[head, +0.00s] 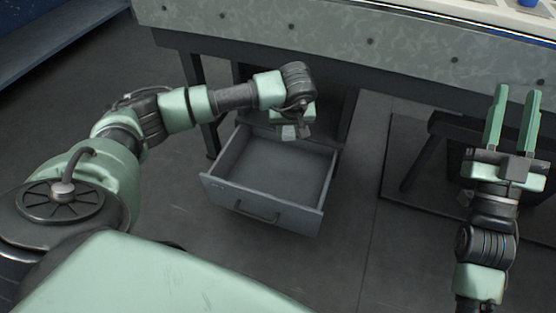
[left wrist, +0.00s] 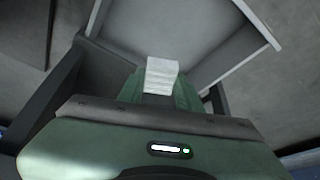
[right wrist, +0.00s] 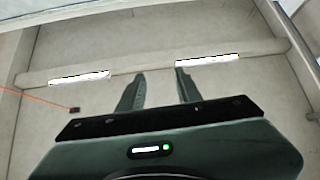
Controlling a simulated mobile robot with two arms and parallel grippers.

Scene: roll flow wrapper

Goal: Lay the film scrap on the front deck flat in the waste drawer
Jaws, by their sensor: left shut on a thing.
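The waste drawer (head: 262,208) is pulled open below the machine, and its visible inside is bare and grey. My left gripper (head: 291,133) is over the drawer's back part, pointing down. In the left wrist view, its fingers are shut on a pale, white, banded piece (left wrist: 162,76), which looks like the film scrap; the drawer (left wrist: 205,58) lies beyond it. The piece appears above the drawer floor, but the exact gap cannot be told. My right gripper (head: 517,94) is open and empty, fingers up, at the right. Its spread fingers also show in the right wrist view (right wrist: 160,84).
The machine's grey front panel (head: 330,38) runs above the drawer. Dark legs (head: 198,95) stand beside the drawer. A dark stand (head: 425,160) on a floor plate is at the right, near my right arm. The floor (head: 345,225) around the drawer front is clear.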

